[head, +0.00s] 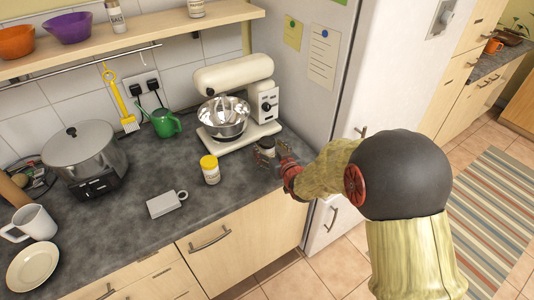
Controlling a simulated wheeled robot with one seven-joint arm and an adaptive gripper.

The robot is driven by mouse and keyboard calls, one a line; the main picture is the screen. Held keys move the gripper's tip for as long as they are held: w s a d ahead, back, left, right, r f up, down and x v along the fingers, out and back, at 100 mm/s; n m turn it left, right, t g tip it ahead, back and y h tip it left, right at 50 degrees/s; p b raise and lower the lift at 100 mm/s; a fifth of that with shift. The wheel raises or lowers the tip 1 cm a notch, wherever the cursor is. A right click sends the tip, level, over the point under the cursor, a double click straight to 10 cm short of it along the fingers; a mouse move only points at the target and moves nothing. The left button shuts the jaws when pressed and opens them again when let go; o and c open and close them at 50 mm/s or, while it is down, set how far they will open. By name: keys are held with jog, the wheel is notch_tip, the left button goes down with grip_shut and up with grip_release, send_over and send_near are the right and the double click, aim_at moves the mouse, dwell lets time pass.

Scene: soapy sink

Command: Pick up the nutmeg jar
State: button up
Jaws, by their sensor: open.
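A small jar with a dark lid (267,145) stands upright on the grey counter, near its right end and in front of the stand mixer. My gripper (272,155) is open at this jar, with its fingers close around or beside it. I cannot tell whether they touch it. The fingers hide part of the jar. A second jar with a yellow lid (210,171) stands upright on the counter to the left, apart from my gripper. The labels of both jars are too small to read, so I cannot tell which holds nutmeg.
The cream stand mixer (233,75) with its steel bowl (222,118) stands just behind. The fridge (315,85) rises close on the right. A grey-white box-like item (163,205), a green watering can (164,123) and a large pot (80,150) are further left.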

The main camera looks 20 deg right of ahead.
jog(key=shift+x, duration=0.95)
jog(key=c, duration=1.3)
jog(key=shift+r, duration=0.15)
